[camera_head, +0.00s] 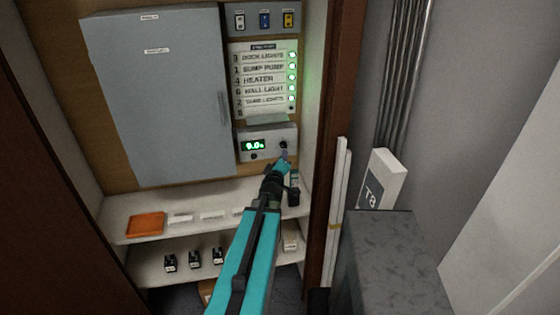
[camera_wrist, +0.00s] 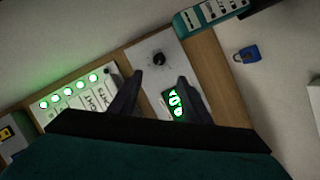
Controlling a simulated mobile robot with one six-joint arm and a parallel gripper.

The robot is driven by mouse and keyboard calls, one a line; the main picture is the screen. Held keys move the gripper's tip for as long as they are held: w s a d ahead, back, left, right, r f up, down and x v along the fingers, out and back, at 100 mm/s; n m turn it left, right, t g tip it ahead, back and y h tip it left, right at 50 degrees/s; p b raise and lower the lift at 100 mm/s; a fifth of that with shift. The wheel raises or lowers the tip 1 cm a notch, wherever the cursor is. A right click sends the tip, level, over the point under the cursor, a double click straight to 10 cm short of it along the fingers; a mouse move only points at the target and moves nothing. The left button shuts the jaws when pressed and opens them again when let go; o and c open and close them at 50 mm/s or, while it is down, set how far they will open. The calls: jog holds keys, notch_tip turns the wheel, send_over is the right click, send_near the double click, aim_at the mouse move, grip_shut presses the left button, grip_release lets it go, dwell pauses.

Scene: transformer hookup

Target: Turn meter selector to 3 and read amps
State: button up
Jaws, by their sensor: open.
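The meter (camera_head: 265,143) is a light grey panel on the cabinet's back wall. Its green display (camera_head: 254,145) seems to show 9.0 or 0.0; the digits are too small to be sure. The round black selector knob (camera_head: 283,145) sits at the panel's right side. It shows clearly in the wrist view (camera_wrist: 159,58), but its number marks are not readable. My gripper (camera_wrist: 159,78) is open and empty, its two dark fingers in front of the panel, apart from the knob. In the head view my gripper (camera_head: 284,157) is just below the knob.
A label board (camera_head: 264,80) with several green lamps hangs above the meter; the bottom lamp looks dark. A grey cabinet door (camera_head: 160,95) is at left. Below are shelves with an orange tray (camera_head: 146,224) and small parts. A blue padlock-like item (camera_wrist: 247,54) shows in the wrist view.

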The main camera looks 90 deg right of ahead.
jog(key=b, duration=0.1)
jog(key=f+y+b, duration=0.1)
jog(key=f, duration=0.1)
jog(key=shift+w+a+b, duration=0.25)
jog(key=shift+a+b, duration=0.1)
jog(key=shift+b, duration=0.05)
jog(key=shift+y+b, duration=0.3)
jog(key=shift+b, duration=0.3)
jog(key=b, duration=0.5)
jog(key=shift+d+r, duration=0.15)
jog(key=shift+r, duration=0.05)
jog(key=r+b, duration=0.1)
jog(key=b, duration=0.4)
jog(key=r+h+b, duration=0.1)
jog(key=b, duration=0.4)
jog(key=shift+s+d+h, duration=0.1)
jog(key=shift+s+h, duration=0.2)
jog(key=shift+f, duration=0.1)
jog(key=shift+d, duration=0.15)
